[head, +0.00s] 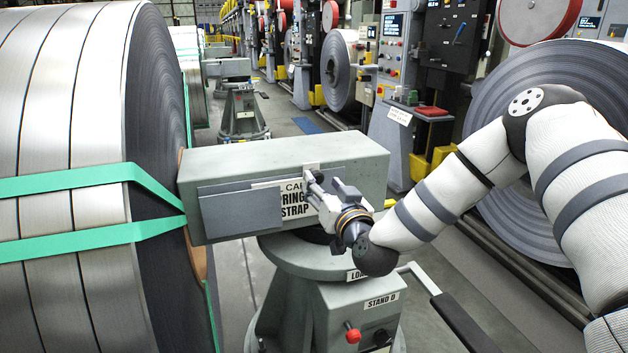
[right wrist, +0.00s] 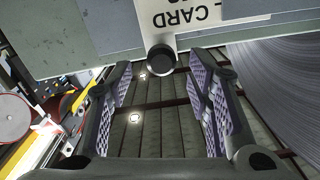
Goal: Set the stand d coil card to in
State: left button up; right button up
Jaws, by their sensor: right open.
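The stand marked STAND D (head: 345,310) carries a grey box-shaped head (head: 290,160) beside a big strapped steel coil. On the head's front is a white coil card (head: 290,205), partly covered by a grey plate (head: 240,209) on its left. The visible lettering reads "RING STRAP" under a part-hidden top line. My right gripper (head: 318,186) is in front of the card's right part, open. In the right wrist view the card (right wrist: 205,14) appears upside down, and a round black knob (right wrist: 161,60) shows between and just beyond the open fingers (right wrist: 160,80). My left gripper is not in view.
The steel coil (head: 80,130) with green straps fills the left. A black-gripped lever (head: 450,315) and a red knob (head: 352,334) are on the stand, below my right forearm. Machine cabinets (head: 395,100) and another coil (head: 540,100) stand at the right.

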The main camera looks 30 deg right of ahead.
aim_at(318, 179)
jog(key=x, duration=0.3)
jog(key=shift+f, duration=0.2)
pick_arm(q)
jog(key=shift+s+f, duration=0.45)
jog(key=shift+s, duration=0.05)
pick_arm(e)
jog(key=shift+w+r, duration=0.25)
jog(key=shift+w, duration=0.2)
grip_shut()
